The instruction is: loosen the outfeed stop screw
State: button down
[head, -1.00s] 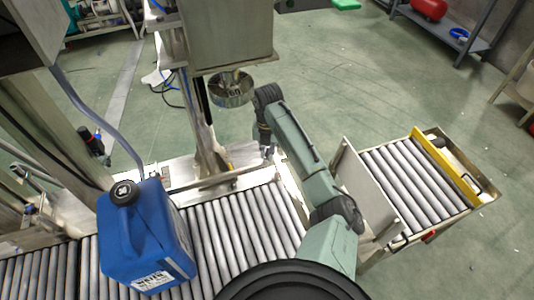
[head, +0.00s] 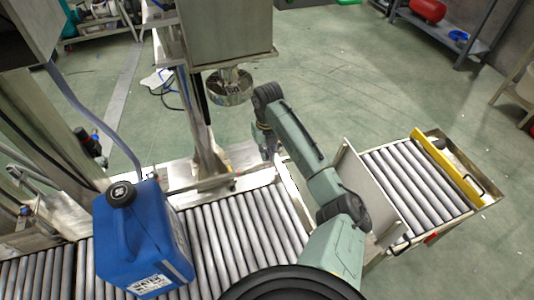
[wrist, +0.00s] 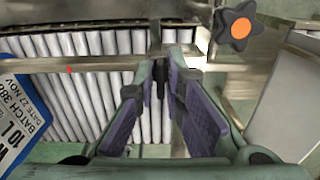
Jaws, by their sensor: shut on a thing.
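My gripper (wrist: 158,78) shows in the wrist view with its two purple-padded fingers closed together at the tips on a thin dark part (wrist: 157,50) at the metal rail. The fingers hide most of this part, and I cannot tell whether it is the outfeed stop screw. A black star knob with an orange centre (wrist: 237,28) sits up and to the right, apart from the fingers. In the head view my gripper is low beside the conveyor's far edge, mostly hidden by my own arm.
A blue jug (head: 140,240) stands on the roller conveyor (head: 240,235) at the left. A steel filling head (head: 229,87) hangs behind my arm. An upright plate (head: 370,195) stands right of my arm, before the outfeed rollers (head: 412,190) with a yellow bar (head: 447,166).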

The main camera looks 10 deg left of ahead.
jog(key=shift+f+n+b, duration=0.2)
jog(key=shift+n+b, duration=0.15)
jog(key=shift+n, duration=0.25)
jog(key=shift+b, duration=0.75)
jog(key=shift+n+b, duration=0.3)
jog(key=shift+b, duration=0.3)
jog(key=shift+r, duration=0.15)
jog(key=c, duration=1.8)
grip_release()
jog(key=shift+a, duration=0.1)
jog(key=shift+o, duration=0.2)
jog(key=shift+r, duration=0.15)
